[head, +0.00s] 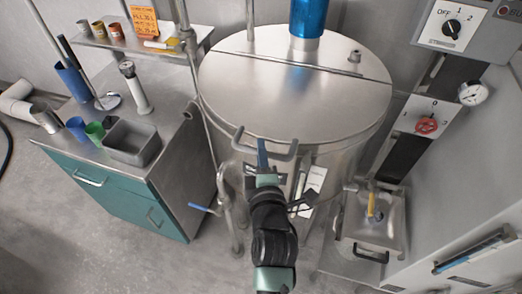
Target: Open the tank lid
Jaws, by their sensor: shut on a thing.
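The steel tank (345,150) stands in the middle of the head view. Its round lid (270,100) lies flat on top, with a straight seam across it near the back. A grey bar handle (285,156) sticks out from the lid's front edge. My gripper (263,156) is at the middle of this handle and is shut on it. The fingertips are small here, and my gripper hides the handle's middle.
A blue cylinder (308,18) rises from the tank top behind the seam. A steel counter (105,110) with cups stands at left. Pipes (226,190) run along the tank's left side. A control panel (425,115) and a steel box (375,230) are at right.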

